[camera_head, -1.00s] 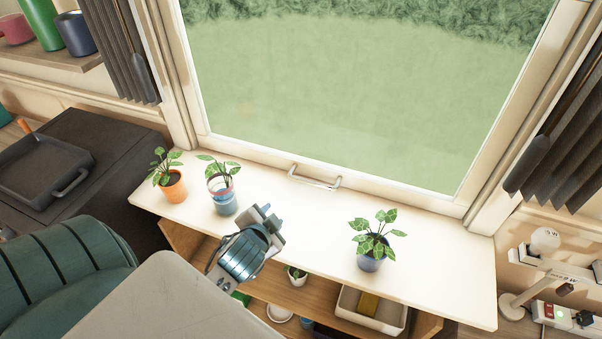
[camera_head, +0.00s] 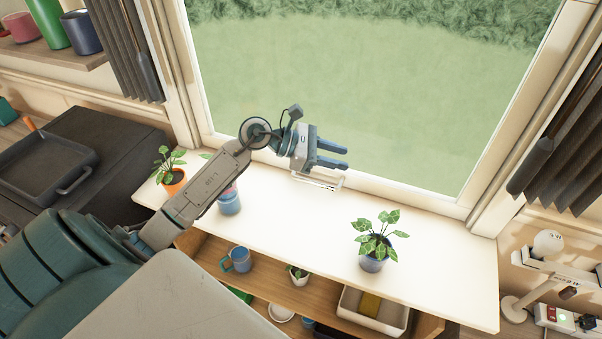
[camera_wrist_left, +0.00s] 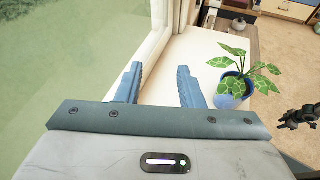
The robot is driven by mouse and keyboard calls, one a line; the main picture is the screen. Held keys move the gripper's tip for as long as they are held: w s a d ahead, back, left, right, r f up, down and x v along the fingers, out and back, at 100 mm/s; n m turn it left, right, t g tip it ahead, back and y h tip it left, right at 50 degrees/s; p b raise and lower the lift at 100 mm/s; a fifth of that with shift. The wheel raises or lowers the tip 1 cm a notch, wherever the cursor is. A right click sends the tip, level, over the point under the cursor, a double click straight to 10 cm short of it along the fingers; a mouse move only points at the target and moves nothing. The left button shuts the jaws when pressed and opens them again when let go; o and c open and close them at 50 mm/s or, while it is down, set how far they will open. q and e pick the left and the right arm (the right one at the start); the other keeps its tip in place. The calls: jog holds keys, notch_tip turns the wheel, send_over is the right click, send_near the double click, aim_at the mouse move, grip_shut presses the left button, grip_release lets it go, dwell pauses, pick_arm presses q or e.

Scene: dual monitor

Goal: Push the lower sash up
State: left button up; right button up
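The lower sash has a pale frame (camera_head: 392,188) around a large glass pane. A metal handle (camera_head: 318,182) sits on its bottom rail, partly covered by my gripper in the head view. My left gripper (camera_head: 346,159) is just above and in front of this handle, fingers pointing right. Its two blue fingers are apart with nothing between them; they also show in the left wrist view (camera_wrist_left: 160,84). The handle cannot be made out in the wrist view. I cannot tell whether the gripper touches the sash.
A white sill shelf (camera_head: 300,225) runs below the window. A potted plant (camera_head: 375,245) stands right of centre, also in the wrist view (camera_wrist_left: 234,84). An orange-potted plant (camera_head: 172,178) and a blue pot (camera_head: 229,201) stand left, the latter partly behind my arm. Dark curtains hang both sides.

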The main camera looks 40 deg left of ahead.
pick_arm(q)
jog(key=a+f+m+g+y, duration=0.3)
jog(key=a+y, duration=0.1)
jog(key=a, duration=0.3)
jog(key=g+y, duration=0.2)
jog(key=y, duration=0.2)
send_near(304, 178)
jog(key=shift+m, duration=0.3)
jog(key=p+x, duration=0.4)
jog(key=x, duration=0.2)
jog(key=shift+w+d+f, duration=0.1)
jog(key=shift+w+f, duration=0.05)
jog(key=shift+f, duration=0.25)
jog(key=shift+w+d+f, duration=0.1)
jog(key=shift+w+f, duration=0.05)
jog(key=shift+f, duration=0.3)
jog(key=shift+c, duration=0.2)
grip_shut()
